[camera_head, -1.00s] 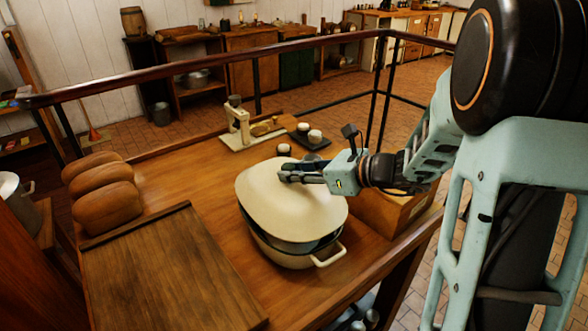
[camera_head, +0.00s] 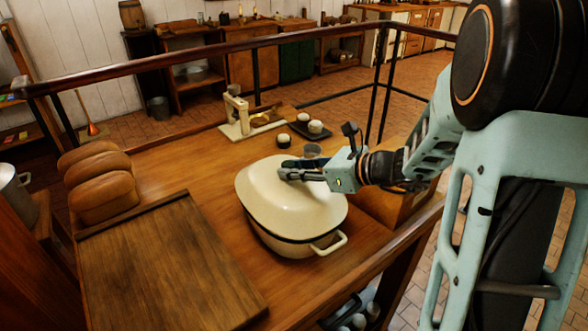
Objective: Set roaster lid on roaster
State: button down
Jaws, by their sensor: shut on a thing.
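The cream roaster lid (camera_head: 275,205) lies over the cream roaster (camera_head: 275,241) on the wooden table. The lid covers the roaster's opening, with only a thin dark line showing between their rims at the front. The roaster's handle (camera_head: 329,243) sticks out at the front right. My gripper (camera_head: 288,175) is at the top of the lid and shut on its knob, which the fingers mostly hide. Whether the lid's far edge rests on the rim cannot be seen.
A dark wooden board (camera_head: 160,265) lies left of the roaster, with bread loaves (camera_head: 97,180) behind it. A grey cup (camera_head: 312,151) stands just behind my gripper. A small dark tray (camera_head: 312,131) and a cream scale-like device (camera_head: 242,116) are at the back. A rail runs beyond the table.

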jog(key=shift+f+b, duration=0.5)
jog(key=shift+b, duration=0.05)
dwell(0.5)
jog(key=c, duration=1.6)
grip_release()
jog(key=shift+r+p, duration=3.25)
jog(key=shift+r, duration=0.8)
jog(key=shift+f, duration=0.1)
